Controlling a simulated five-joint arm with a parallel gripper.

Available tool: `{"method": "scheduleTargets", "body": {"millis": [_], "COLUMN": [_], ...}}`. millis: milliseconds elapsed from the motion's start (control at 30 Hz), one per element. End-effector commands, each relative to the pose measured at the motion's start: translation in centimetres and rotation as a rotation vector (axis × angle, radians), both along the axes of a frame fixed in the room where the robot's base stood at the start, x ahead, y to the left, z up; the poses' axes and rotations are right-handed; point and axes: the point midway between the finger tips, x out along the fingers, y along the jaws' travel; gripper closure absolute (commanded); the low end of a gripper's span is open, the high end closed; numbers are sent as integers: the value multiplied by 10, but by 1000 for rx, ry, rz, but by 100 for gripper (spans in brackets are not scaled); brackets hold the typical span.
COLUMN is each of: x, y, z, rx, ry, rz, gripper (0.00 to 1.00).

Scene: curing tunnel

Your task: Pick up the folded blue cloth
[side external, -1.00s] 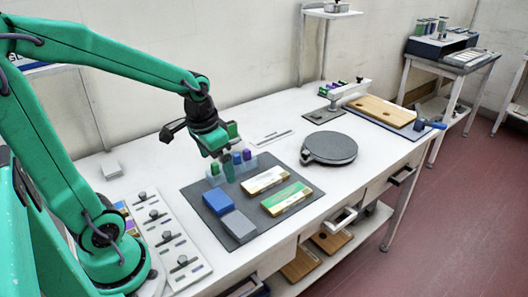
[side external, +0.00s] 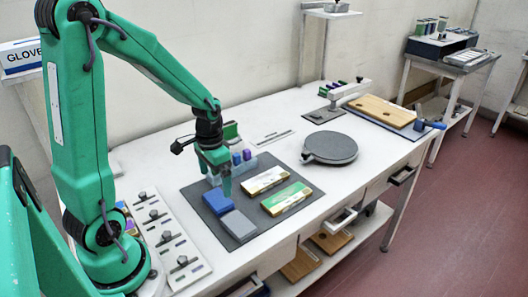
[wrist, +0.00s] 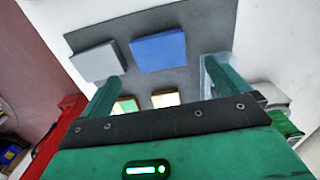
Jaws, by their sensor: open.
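The folded blue cloth (side external: 217,202) lies on the dark grey mat (side external: 263,218), at its left side behind a folded grey cloth (side external: 239,225). My gripper (side external: 219,188) points down just above and behind the blue cloth, apart from it as far as I can tell. In the wrist view the blue cloth (wrist: 159,51) lies ahead of the gap between my two open fingers (wrist: 160,85), with the grey cloth (wrist: 97,62) to its left. Nothing is between the fingers.
Two boxes, one cream (side external: 264,180) and one green-topped (side external: 286,198), lie on the mat right of the cloths. A clear rack with purple-topped pieces (side external: 242,156) stands behind. A round dark plate (side external: 330,147) sits farther right. A white panel with knobs (side external: 166,232) lies left.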

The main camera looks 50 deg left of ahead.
Motion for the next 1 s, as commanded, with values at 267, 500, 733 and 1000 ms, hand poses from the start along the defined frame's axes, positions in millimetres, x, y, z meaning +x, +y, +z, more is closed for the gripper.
{"method": "scheduleTargets", "body": {"millis": [267,500,733,1000], "x": [-1,-1,-2,-2], "y": [0,-1,-1,-2], "z": [-17,-20,-37,-62], "rx": [0,-1,-1,-1], "ry": [1,2,3,2], "rz": [0,0,0,0], "gripper": [0,0,0,0]}}
